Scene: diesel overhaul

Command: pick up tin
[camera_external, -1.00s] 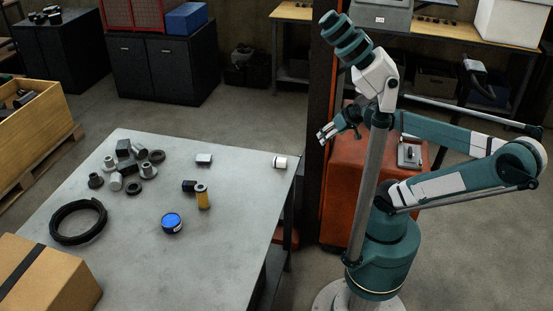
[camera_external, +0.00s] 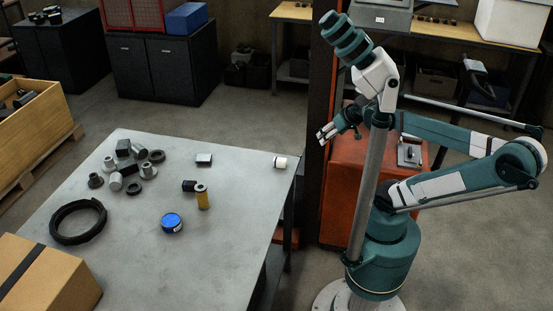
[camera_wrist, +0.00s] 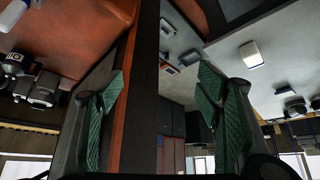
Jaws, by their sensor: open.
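A short round tin (camera_external: 172,223) with a blue top and dark side stands on the grey table (camera_external: 225,245), near the middle of its front half. My gripper (camera_external: 327,133) is up beyond the table's right edge, in front of the orange cabinet, well apart from the tin. In the wrist view, my gripper (camera_wrist: 162,88) shows two green ridged fingers spread wide with nothing between them. I cannot make out the tin in the wrist view.
A yellow cylinder (camera_external: 202,197) and a dark block (camera_external: 189,186) stand close behind the tin. A black hose coil (camera_external: 78,222), a cardboard box (camera_external: 45,275) and several metal parts lie to the left. A white roll (camera_external: 280,162) sits near the right edge. The tabletop right of the tin is clear.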

